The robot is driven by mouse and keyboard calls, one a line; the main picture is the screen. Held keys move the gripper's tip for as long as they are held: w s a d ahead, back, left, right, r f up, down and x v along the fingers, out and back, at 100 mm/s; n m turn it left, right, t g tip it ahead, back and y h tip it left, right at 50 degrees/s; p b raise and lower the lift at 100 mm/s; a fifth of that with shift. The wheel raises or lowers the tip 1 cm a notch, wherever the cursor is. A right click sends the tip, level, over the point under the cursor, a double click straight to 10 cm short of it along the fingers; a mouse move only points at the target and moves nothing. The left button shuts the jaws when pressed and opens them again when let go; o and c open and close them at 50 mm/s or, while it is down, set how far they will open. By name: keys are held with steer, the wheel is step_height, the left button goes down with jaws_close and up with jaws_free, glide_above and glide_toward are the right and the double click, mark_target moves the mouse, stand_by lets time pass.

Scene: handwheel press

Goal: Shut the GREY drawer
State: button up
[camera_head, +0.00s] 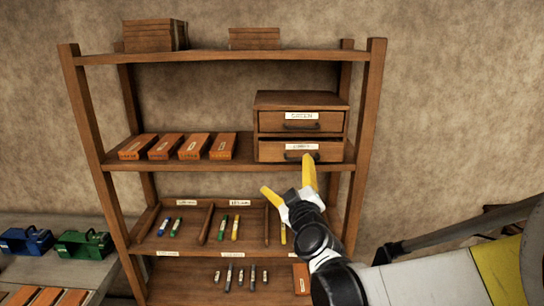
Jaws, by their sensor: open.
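A small wooden cabinet (300,99) with two stacked drawers stands on the shelf's middle board, at the right. The upper drawer (270,122) sits flush with the cabinet. The lower drawer (270,152) juts forward, with a dark gap above its front. Both are brown wood with a white label and a dark handle; the labels are too small to read, so I cannot tell which is GREY. My gripper (286,172) is open and empty, its yellow fingers spread below and in front of the lower drawer. The right fingertip overlaps the lower drawer's bottom edge in the picture; contact cannot be told.
Several orange-brown boxes (163,147) lie left of the cabinet. A divided tray (186,243) with coloured sticks is on the board below, partly behind my gripper. Blue (26,241) and green (84,244) devices stand on a bench at left. The shelf's right post (366,140) is close beside the cabinet.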

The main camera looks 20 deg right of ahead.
steer(key=d+m+g+h, duration=0.1)
steer(key=d+m+h, duration=0.2)
steer(key=d+m, duration=0.5)
steer(key=shift+m, duration=0.8)
steer(key=x, duration=0.3)
steer(key=a+x, duration=0.1)
steer(key=x, duration=0.2)
steer(key=a+x, duration=0.1)
steer(key=x, duration=0.2)
steer(key=shift+w+f, duration=0.35)
steer(key=shift+w, duration=0.2)
